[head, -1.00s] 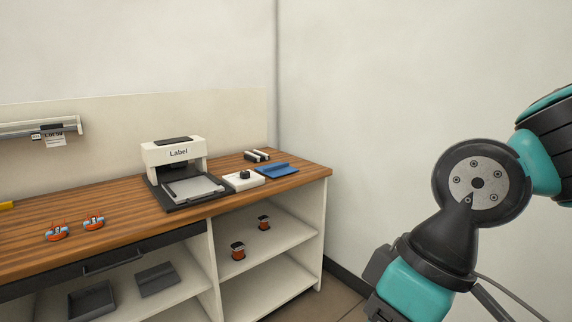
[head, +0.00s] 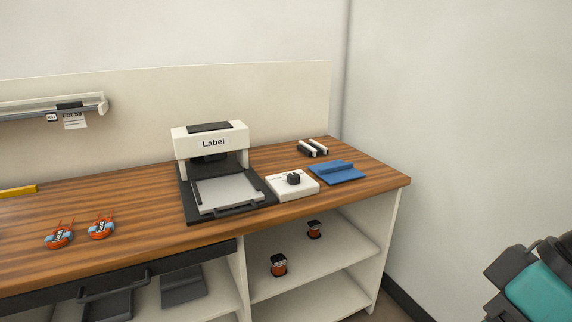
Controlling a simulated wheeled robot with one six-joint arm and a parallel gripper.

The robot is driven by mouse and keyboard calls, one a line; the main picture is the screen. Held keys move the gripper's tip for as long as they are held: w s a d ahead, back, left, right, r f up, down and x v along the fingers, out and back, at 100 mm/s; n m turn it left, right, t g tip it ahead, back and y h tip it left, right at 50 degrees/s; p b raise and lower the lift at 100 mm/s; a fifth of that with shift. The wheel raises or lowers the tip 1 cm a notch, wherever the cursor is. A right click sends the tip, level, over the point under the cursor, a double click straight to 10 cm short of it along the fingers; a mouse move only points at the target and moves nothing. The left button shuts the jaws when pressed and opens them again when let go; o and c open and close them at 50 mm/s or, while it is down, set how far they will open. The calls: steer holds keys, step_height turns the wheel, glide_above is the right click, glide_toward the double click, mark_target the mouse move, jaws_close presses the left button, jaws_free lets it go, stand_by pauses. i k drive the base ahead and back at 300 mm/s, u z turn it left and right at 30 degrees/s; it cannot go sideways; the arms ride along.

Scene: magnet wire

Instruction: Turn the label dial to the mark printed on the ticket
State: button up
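The label dial is a small black knob (head: 294,179) on a white box (head: 291,190) on the wooden bench, just right of the label machine. Its marks are too small to read from here. A white ticket (head: 75,121) hangs from the rail at the left on the back wall; its top line looks like "Lot 59", and the smaller print is unreadable. The machine marked "Label" (head: 212,142) has a grey plate on a black base. Part of my arm shows at the lower right, well away from the bench.
Two orange coils (head: 101,228) sit on the left bench top (head: 140,226). Wire spools (head: 279,265) stand on the shelf below. A drawer handle (head: 113,284) projects at the front.

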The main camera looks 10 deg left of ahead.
mark_target(294, 178)
steer(key=u, duration=0.45)
steer(key=i, duration=0.7)
steer(key=u, duration=1)
steer(key=i, duration=0.25)
steer(key=u, duration=0.2)
